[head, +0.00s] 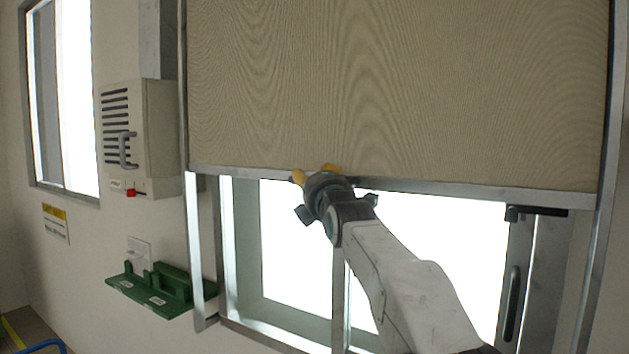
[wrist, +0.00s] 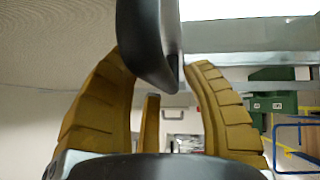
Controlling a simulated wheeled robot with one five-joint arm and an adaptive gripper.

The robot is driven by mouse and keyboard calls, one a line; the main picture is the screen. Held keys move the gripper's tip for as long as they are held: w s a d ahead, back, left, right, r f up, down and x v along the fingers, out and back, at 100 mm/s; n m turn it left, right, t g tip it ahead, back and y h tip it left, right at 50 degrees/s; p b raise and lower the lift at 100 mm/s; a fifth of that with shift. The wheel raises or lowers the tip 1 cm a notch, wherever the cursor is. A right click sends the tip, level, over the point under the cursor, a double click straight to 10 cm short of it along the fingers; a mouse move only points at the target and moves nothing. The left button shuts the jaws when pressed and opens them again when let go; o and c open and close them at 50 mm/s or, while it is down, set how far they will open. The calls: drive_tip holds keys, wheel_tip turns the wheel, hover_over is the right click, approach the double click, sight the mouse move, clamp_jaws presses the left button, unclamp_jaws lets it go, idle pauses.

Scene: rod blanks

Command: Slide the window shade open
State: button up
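The beige window shade (head: 395,85) hangs over the upper part of the window, with a metal rail (head: 455,189) along its bottom edge. Bright glass shows below it. My gripper (head: 315,172) is at this rail, left of its middle, with its yellow fingertips against or just before the shade. In the wrist view, my two yellow ribbed fingers (wrist: 160,70) stand apart on either side of a dark curved piece (wrist: 150,40), which looks like a handle. It fills most of the gap at the tips; whether the fingers press on it is unclear. The shade (wrist: 50,35) fills the upper left there.
A grey vented wall box (head: 150,135) with a handle and a red switch is left of the window. A green wall rack (head: 160,290) sits below it. A dark window handle (head: 513,295) stands at the right. A blue tubular frame (wrist: 300,140) shows in the wrist view.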

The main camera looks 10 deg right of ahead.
sight(315, 158)
clamp_jaws()
drive_tip(key=shift+r, duration=2.4)
drive_tip(key=shift+o, duration=1.4)
unclamp_jaws()
drive_tip(key=shift+f, duration=0.1)
drive_tip(key=shift+s, duration=0.15)
drive_tip(key=s+f, duration=0.1)
drive_tip(key=s, duration=1)
drive_tip(key=shift+s+f, duration=0.3)
